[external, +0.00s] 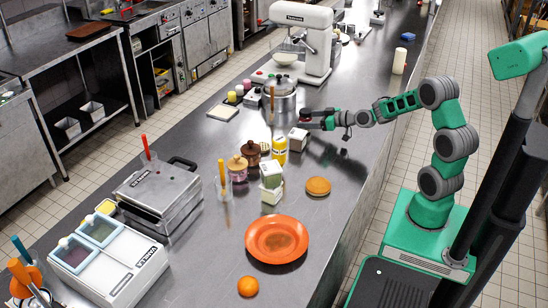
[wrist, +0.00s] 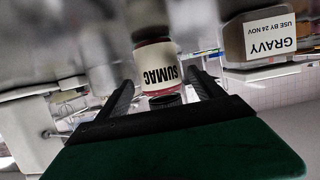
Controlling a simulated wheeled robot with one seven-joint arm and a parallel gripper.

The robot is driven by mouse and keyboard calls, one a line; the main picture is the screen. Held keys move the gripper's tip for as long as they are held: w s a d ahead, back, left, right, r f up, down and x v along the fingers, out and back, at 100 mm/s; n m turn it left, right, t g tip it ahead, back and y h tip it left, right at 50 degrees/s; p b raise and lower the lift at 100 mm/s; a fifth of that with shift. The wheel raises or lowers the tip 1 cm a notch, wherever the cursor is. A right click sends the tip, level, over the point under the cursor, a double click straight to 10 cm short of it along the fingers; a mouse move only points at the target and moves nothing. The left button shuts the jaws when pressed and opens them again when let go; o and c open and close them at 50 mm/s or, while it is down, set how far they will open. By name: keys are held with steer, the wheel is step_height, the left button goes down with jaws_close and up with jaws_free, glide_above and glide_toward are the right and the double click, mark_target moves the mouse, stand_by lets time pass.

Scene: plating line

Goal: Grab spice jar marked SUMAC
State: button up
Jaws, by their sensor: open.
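The SUMAC spice jar (wrist: 155,62) shows in the wrist view, upside down in the picture, with a pale label in black letters and a red band. It stands ahead of my gripper (wrist: 163,88), between the lines of the two dark fingers. The fingers are apart, and I see no contact with the jar. In the external view my gripper (external: 312,122) is low over the counter, beside a small dark red jar (external: 304,114) that is partly hidden; its label cannot be read there.
A GRAVY container (wrist: 262,42) stands close beside the jar; it looks like the white-labelled box (external: 298,139) near my gripper. A steel pot (external: 283,103), a yellow container (external: 279,151) and a stand mixer (external: 303,42) are around. The counter's right edge is fairly clear.

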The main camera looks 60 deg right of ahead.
mark_target(299, 119)
steer(key=p+x, duration=0.1)
steer(key=x, duration=0.3)
steer(key=shift+w, duration=0.3)
steer(key=shift+r, duration=0.1)
jaws_close()
stand_by(0.4)
